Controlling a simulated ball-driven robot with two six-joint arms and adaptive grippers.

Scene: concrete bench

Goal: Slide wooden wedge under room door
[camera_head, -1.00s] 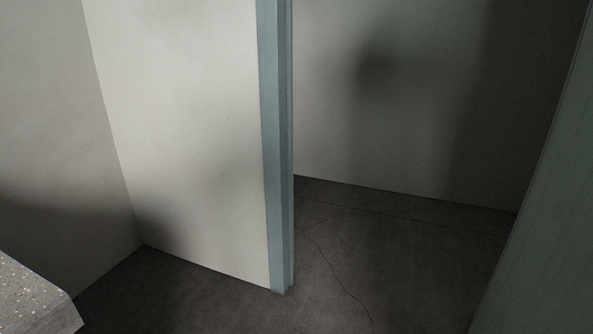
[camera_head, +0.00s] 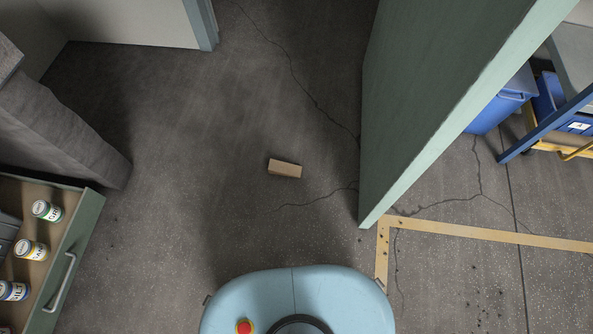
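A small tan wooden wedge (camera_head: 285,168) lies on the dark concrete floor near the middle of the head view. The green room door (camera_head: 430,95) stands open to the right of the wedge, with a gap of bare floor between them. The door's lower near corner is close to the yellow floor line. My base shows at the bottom, below the wedge. Neither of my grippers is in view.
An open drawer (camera_head: 75,245) with several cans juts out at lower left, below a concrete bench (camera_head: 60,130). Blue bins (camera_head: 500,100) on a cart stand right of the door. A blue door frame (camera_head: 202,24) is at upper left. The floor around the wedge is clear.

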